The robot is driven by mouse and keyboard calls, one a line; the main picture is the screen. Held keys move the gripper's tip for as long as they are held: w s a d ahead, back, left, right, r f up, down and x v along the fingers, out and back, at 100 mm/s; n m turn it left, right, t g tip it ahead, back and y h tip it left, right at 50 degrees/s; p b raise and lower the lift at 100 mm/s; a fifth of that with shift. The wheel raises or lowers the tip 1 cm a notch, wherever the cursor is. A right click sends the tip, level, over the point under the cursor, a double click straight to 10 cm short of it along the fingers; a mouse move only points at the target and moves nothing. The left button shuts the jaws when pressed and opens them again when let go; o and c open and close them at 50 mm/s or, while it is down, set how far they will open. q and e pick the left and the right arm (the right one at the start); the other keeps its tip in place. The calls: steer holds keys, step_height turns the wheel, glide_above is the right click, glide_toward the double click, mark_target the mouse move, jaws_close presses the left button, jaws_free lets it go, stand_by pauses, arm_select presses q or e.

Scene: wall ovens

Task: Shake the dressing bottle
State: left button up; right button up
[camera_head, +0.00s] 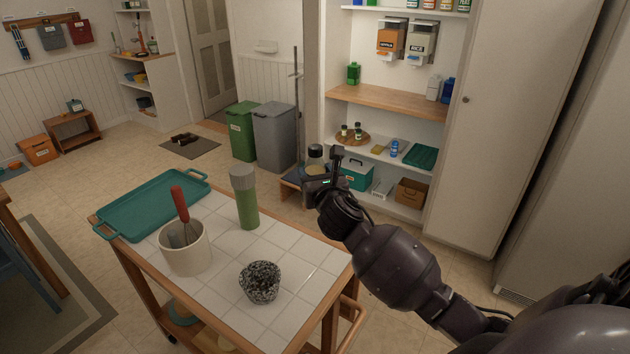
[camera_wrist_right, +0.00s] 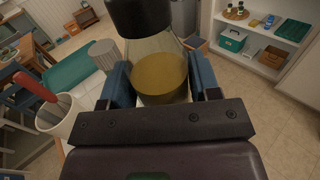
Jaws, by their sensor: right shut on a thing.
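The dressing bottle (camera_head: 316,161) is clear with a dark cap and yellowish-brown liquid in its lower part. My right gripper (camera_head: 322,184) is shut on it and holds it in the air past the cart's far right corner. In the right wrist view the bottle (camera_wrist_right: 160,77) stands between the two blue fingers of the gripper (camera_wrist_right: 162,88), its cap towards the top of the picture. The gripper hides the bottle's lower end in the head view. My left gripper is in neither view.
Pantry shelves (camera_head: 390,99) stand behind. The floor between is mostly clear.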

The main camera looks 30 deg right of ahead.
mark_target(316, 159)
step_height(316, 159, up, 4)
steer(key=shift+w+a+r, duration=0.1)
steer(key=shift+a, duration=0.05)
steer(key=shift+r, duration=0.3)
step_height(316, 159, down, 5)
steer(key=shift+f, duration=0.2)
steer(key=shift+r, duration=0.2)
steer(key=shift+a+r, duration=0.15)
steer(key=shift+r, duration=0.2)
steer(key=s+a+f+n+y+b, duration=0.1)
steer(key=s+a+f+n+y, duration=0.1)
steer(key=s+a+f, duration=0.2)
steer(key=s+a+f+n+t+y+b, duration=0.1)
steer(key=s+a+f+y, duration=0.2)
steer(key=s+a, duration=0.5)
steer(key=a+f, duration=0.1)
steer(key=a, duration=0.3)
steer(key=shift+s+a+n+b, duration=0.25)
steer(key=shift+a+n+b, duration=0.15)
